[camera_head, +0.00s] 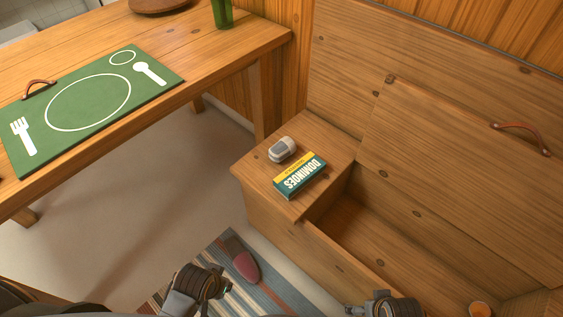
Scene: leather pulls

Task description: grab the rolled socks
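A small rounded grey-and-white bundle (282,150), which looks like the rolled socks, lies on the closed left part of the wooden bench top. It sits just behind a dominoes box and apart from both grippers. My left gripper (212,287) is low in the view, over the striped rug. Its fingers are not clear enough to tell open from shut. My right gripper (362,308) is at the bottom edge, in front of the bench and partly cut off. Its fingers do not show clearly either.
The green-and-yellow dominoes box (300,175) lies near the bundle. The bench lid (460,170), with a leather pull (520,138), stands open over a compartment (390,240) holding an orange item (480,309). A red slipper (245,267) lies on the rug (277,293). A table (190,50) stands left.

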